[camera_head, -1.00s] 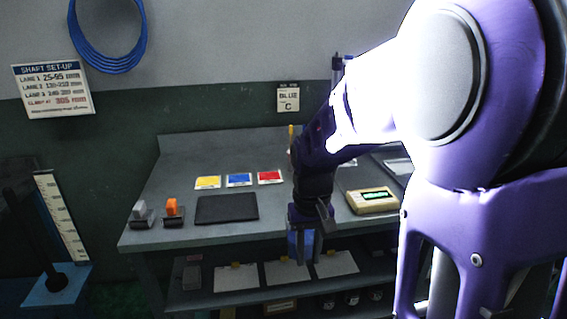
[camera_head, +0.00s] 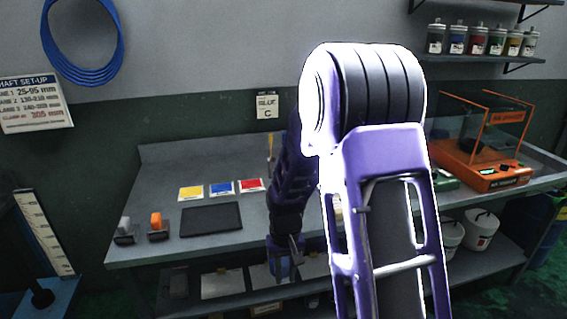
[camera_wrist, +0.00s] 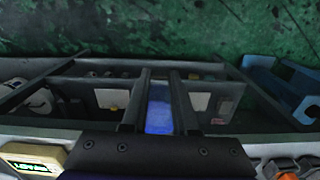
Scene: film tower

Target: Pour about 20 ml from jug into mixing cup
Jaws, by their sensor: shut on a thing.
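My gripper (camera_head: 283,262) points down in front of the bench's front edge, in the head view. It is shut on a blue object (camera_head: 279,268), which may be the jug; its shape is mostly hidden. In the wrist view the two dark fingers (camera_wrist: 160,100) stand on either side of this blue object (camera_wrist: 158,112). I cannot make out the mixing cup in either view; my arm hides part of the bench top.
The grey bench (camera_head: 150,190) bears yellow, blue and red cards, a dark mat (camera_head: 211,219) and two stamps. A yellow device with a lit display (camera_wrist: 28,163) shows in the wrist view. An orange-framed clear cabinet (camera_head: 490,140) stands at the right; white tubs (camera_head: 480,228) are below.

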